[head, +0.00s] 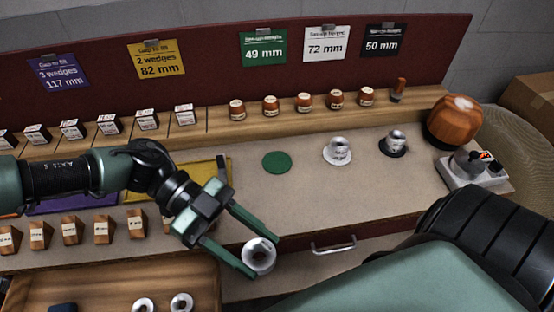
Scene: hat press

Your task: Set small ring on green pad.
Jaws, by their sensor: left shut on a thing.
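The green pad (277,162) is a bare round disc on the bench, below the green 49 mm card. My left gripper (258,255) is shut on a silver ring (259,257) with a dark centre. It holds the ring in front of the bench edge, to the lower left of the drawer handle and apart from the pad. Two more silver rings, one (143,305) and another (181,302), lie on the wooden tray at the lower left. My right arm fills the lower right; its gripper is not in view.
A white pad with a silver piece (337,150) and a black pad with a silver piece (396,141) stand right of the green pad. A scale (473,168) and wooden block (455,121) are farther right. Wooden wedges (103,229) line the left front. Bench around the green pad is clear.

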